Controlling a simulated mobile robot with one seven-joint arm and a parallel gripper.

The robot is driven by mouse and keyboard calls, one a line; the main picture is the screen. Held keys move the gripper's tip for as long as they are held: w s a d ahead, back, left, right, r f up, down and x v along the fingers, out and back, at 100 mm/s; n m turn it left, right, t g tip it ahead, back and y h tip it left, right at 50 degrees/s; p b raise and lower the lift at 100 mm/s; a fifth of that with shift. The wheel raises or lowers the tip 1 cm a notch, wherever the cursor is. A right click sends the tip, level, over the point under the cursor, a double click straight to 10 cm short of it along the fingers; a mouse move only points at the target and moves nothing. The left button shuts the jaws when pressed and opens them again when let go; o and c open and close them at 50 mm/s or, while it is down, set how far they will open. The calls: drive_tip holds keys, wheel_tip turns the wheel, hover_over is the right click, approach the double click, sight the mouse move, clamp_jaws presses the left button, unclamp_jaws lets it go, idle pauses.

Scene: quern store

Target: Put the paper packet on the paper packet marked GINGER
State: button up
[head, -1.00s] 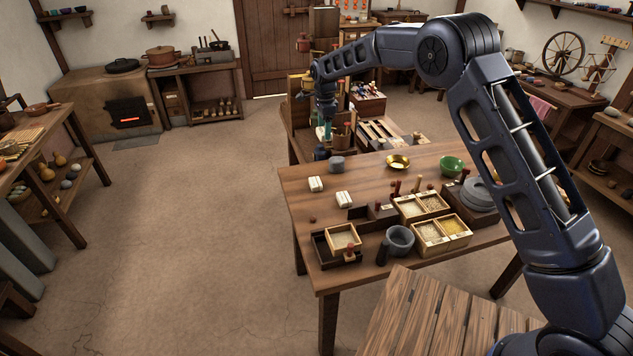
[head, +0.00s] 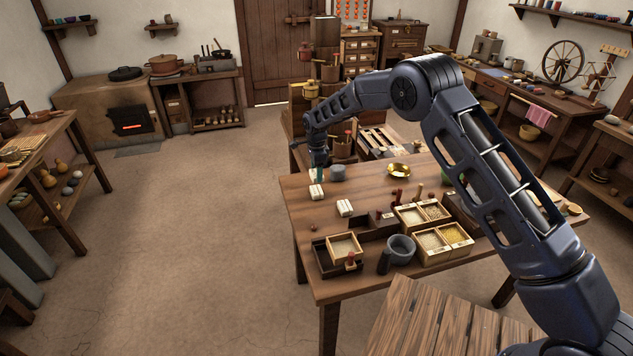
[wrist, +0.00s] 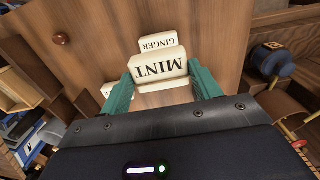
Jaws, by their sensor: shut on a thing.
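My gripper (head: 319,175) is low over the left back part of the table. In the wrist view its green fingers (wrist: 160,88) are shut on a cream paper packet marked MINT (wrist: 158,68). The packet marked GINGER (wrist: 160,42) lies just beyond and below it, partly hidden by it. In the head view the GINGER packet (head: 317,192) is right below my gripper. I cannot tell whether the two packets touch. The held packet is hard to make out in the head view. Another pale packet (head: 345,207) lies to the right and nearer the front; its marking is not readable.
A grey pot (head: 338,173) stands close to the right of my gripper.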

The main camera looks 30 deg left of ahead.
drive_tip(key=shift+f, duration=2.65)
drive_tip(key=shift+f, duration=0.15)
drive_tip(key=o, duration=0.9)
drive_tip(key=shift+o, duration=0.2)
wheel_tip(320, 180, up, 12)
drive_tip(key=shift+r, duration=0.1)
